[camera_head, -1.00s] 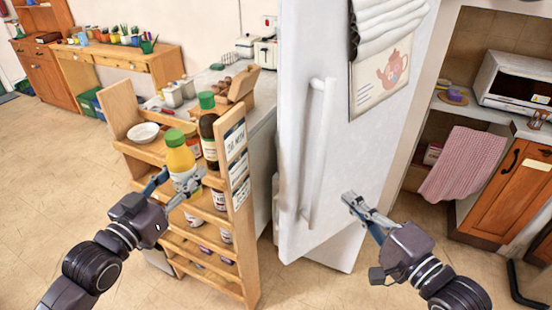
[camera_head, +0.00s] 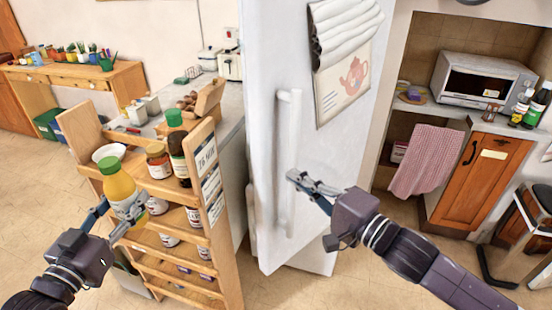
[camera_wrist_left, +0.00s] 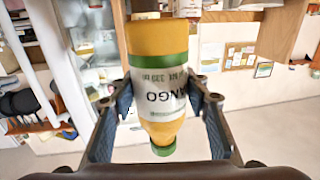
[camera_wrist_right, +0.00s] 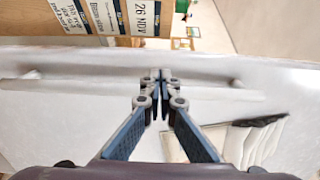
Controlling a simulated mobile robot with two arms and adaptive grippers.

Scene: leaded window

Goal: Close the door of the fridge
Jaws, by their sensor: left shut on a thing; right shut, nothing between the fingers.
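The white fridge door (camera_head: 262,130) stands in the middle of the head view, with its lower edge out in front of the white body (camera_head: 318,262); it looks ajar. Its long upright handle (camera_head: 288,150) faces me and crosses the right wrist view as a pale bar (camera_wrist_right: 70,88). My right gripper (camera_head: 298,178) is shut and empty, its tips close at the handle; whether they touch it I cannot tell. My left gripper (camera_head: 122,208) is shut around a yellow mango bottle with a green cap (camera_head: 118,183), also seen in the left wrist view (camera_wrist_left: 158,90).
A wooden pull-out rack (camera_head: 222,235) with jars and bottles stands left of the door, close to the held bottle. A counter (camera_head: 226,108) lies behind it. Floor between is free.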

